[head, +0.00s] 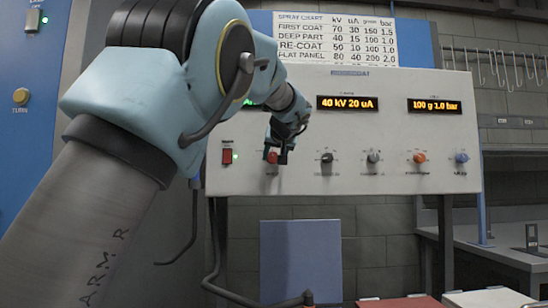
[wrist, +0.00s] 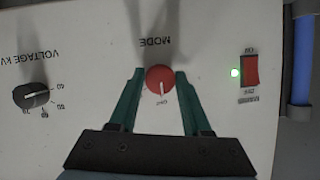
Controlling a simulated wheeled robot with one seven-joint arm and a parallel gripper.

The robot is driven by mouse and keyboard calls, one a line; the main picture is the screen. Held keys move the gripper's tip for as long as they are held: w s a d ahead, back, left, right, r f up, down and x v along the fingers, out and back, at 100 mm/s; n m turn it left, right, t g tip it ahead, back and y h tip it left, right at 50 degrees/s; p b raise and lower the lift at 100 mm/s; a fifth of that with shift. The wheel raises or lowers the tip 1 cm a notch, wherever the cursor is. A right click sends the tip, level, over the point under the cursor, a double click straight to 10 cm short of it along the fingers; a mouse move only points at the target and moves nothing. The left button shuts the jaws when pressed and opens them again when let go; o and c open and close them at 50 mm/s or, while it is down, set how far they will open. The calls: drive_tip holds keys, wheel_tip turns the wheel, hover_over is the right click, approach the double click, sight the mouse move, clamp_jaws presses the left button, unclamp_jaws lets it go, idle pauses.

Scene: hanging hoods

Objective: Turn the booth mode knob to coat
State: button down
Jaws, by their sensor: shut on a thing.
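The red mode knob (wrist: 160,80) is on the pale control panel (head: 330,184), under the word MODE, which reads upside down in the wrist view. My gripper (wrist: 160,74) is shut on it, one green finger on each side. The knob's white pointer line points down in the wrist picture, slightly right, towards a small label (wrist: 160,104) too small to read surely. The other position labels are hidden or unreadable. In the head view the red knob (head: 272,157) shows partly behind my gripper (head: 279,150).
A red power switch (head: 227,157) with a green lamp is left of the knob. A black voltage knob (head: 327,158), a grey knob (head: 373,157), an orange knob (head: 419,158) and a blue knob (head: 461,157) line up to the right. Orange displays (head: 347,103) are above.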

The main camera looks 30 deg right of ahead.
drive_tip(key=shift+b, duration=0.3)
drive_tip(key=m+b, duration=0.1)
drive_tip(key=m+t+y+b, duration=0.1)
drive_tip(key=m+y+b, duration=0.1)
drive_tip(key=m+b, duration=0.1)
drive_tip(key=shift+d+f+t, duration=0.15)
drive_tip(key=shift+f+t, duration=0.15)
drive_tip(key=shift+t, duration=0.1)
drive_tip(key=m+t+y+b, duration=0.1)
drive_tip(key=m+b, duration=0.2)
drive_tip(key=shift+t, duration=0.3)
drive_tip(key=shift+m+t+b, duration=0.4)
drive_tip(key=shift+m+b, duration=0.25)
drive_tip(key=shift+m, duration=0.25)
drive_tip(key=shift+r, duration=0.1)
drive_tip(key=shift+c, duration=1.8)
unclamp_jaws()
drive_tip(key=shift+s, duration=0.15)
